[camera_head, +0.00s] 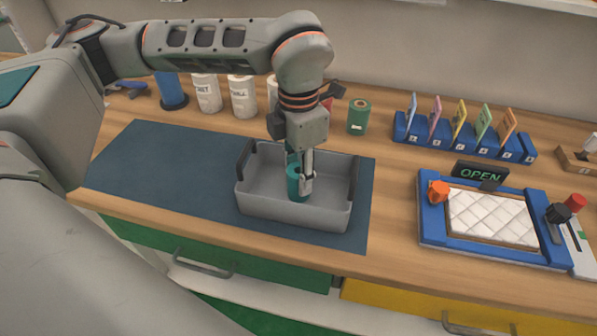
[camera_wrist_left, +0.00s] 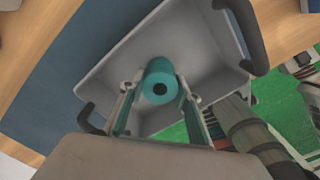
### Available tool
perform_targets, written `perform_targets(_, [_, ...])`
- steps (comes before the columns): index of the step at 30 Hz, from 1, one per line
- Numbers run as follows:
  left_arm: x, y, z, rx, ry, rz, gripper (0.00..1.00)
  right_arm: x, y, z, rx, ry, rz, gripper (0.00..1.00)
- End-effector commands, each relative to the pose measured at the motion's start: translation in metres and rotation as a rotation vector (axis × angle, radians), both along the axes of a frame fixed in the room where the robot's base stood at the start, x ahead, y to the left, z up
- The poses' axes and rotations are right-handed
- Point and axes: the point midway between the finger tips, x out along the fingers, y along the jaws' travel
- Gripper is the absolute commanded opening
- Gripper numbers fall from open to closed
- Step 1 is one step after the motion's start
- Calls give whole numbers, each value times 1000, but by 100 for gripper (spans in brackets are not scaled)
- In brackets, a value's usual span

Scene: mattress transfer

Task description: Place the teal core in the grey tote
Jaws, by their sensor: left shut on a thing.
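The teal core (camera_head: 293,184) is a short hollow cylinder. It is inside the outline of the grey tote (camera_head: 258,205), near the middle; I cannot tell whether it touches the tote floor. My left gripper (camera_head: 305,184) reaches down into the tote and is shut on the core. In the left wrist view the core (camera_wrist_left: 161,84) sits between the two fingers of my left gripper (camera_wrist_left: 160,100), its open end facing the camera, with the tote (camera_wrist_left: 115,75) behind it. The tote has dark handles at both ends. My right gripper is not in view.
The tote stands on a dark blue mat (camera_head: 140,170). A green cylinder (camera_head: 358,117) and several white canisters (camera_head: 243,97) stand behind it. To the right are a blue frame with a quilted white pad (camera_head: 490,218) and a blue card rack (camera_head: 455,138). The mat's left part is clear.

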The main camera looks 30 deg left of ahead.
Motion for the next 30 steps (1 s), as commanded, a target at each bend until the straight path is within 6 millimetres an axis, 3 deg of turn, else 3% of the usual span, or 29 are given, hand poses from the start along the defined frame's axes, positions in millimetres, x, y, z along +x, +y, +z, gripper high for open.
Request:
perform_targets(2, [0,0,-3,0,1,0,11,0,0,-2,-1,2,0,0])
perform_targets(3, [0,0,-3,1,1,0,37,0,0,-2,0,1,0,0])
perform_targets(5, [0,0,-3,0,0,0,49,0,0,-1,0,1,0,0])
perform_targets(14, [0,0,-2,1,1,0,49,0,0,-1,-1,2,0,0])
perform_targets(19, [0,0,8,0,-1,1,49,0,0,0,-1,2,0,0])
perform_targets(30, [1,0,81,0,-5,0,49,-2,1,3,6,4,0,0])
